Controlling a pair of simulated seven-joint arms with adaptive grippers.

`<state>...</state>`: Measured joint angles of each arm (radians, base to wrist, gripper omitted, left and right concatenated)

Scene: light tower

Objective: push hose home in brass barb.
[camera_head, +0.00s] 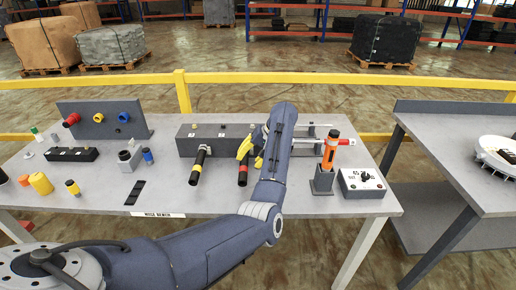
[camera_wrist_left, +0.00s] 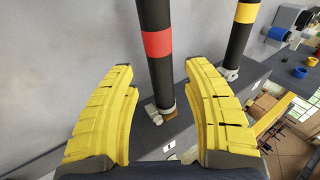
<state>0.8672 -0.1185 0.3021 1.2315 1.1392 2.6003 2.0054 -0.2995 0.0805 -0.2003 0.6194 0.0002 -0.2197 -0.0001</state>
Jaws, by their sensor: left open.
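In the head view, a black hose with a red band (camera_head: 243,169) and a black hose with a yellow band (camera_head: 199,166) lie in front of the grey block (camera_head: 190,142). My left gripper (camera_head: 246,147) has yellow fingers and is close to the red-banded hose. In the left wrist view, its fingers (camera_wrist_left: 162,78) are spread, with the red-banded hose (camera_wrist_left: 157,45) showing in the gap. Whether they touch it is unclear. A pale collar and a small brass-coloured piece, perhaps the barb (camera_wrist_left: 171,118), show at this hose's end. How far the hose is on cannot be told.
An orange-handled tool (camera_head: 330,150) stands in a holder right of my forearm, beside a control box (camera_head: 362,183). A panel with coloured knobs (camera_head: 100,121) stands at the back left. The bench's front middle is partly covered by my arm.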

